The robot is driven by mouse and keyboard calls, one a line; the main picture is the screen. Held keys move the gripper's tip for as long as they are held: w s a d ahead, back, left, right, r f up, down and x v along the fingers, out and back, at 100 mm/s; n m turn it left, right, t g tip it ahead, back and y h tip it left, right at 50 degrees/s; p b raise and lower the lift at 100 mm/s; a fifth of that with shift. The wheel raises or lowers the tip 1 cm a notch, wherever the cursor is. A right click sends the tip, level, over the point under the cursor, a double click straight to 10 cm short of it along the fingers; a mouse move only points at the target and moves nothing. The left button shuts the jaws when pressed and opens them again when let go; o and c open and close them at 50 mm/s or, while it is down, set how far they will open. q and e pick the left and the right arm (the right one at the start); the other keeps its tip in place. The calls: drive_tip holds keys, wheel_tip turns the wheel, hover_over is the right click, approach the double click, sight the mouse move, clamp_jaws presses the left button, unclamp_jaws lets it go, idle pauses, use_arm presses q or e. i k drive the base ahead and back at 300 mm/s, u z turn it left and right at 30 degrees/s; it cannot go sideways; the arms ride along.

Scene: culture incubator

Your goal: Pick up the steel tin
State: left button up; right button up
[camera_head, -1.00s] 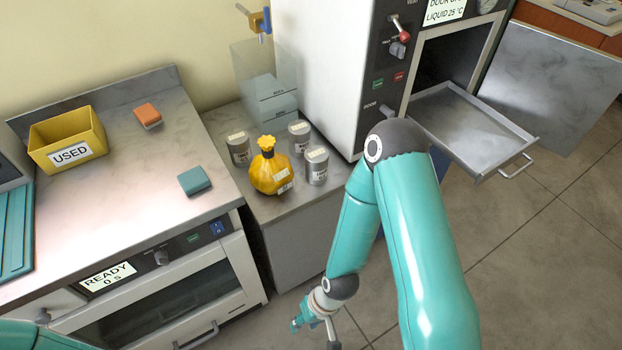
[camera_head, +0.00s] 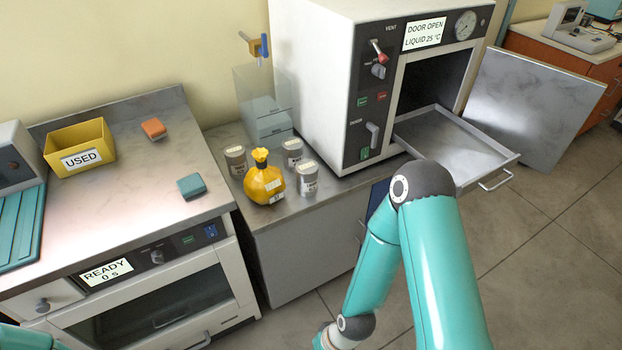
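Three grey metal tins with pale labels stand upright on the low grey counter: a left tin (camera_head: 236,164), a back tin (camera_head: 292,154) and a front right tin (camera_head: 307,181). They look alike, and I cannot tell from their labels which one is the steel tin. No gripper touches any of them. My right arm reaches down through the lower middle of the view, to the right of the tins, and its gripper is below the bottom edge. My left gripper is out of view.
A yellow bottle (camera_head: 263,182) stands close among the tins. An incubator (camera_head: 325,60) with its door open and tray (camera_head: 455,142) pulled out stands to their right. A yellow bin (camera_head: 112,150), an orange block (camera_head: 154,128) and a teal block (camera_head: 191,186) are on the left counter.

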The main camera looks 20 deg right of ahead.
sight(306, 170)
drive_tip(key=z, duration=0.05)
drive_tip(key=i, duration=0.9)
drive_tip(key=u, duration=0.1)
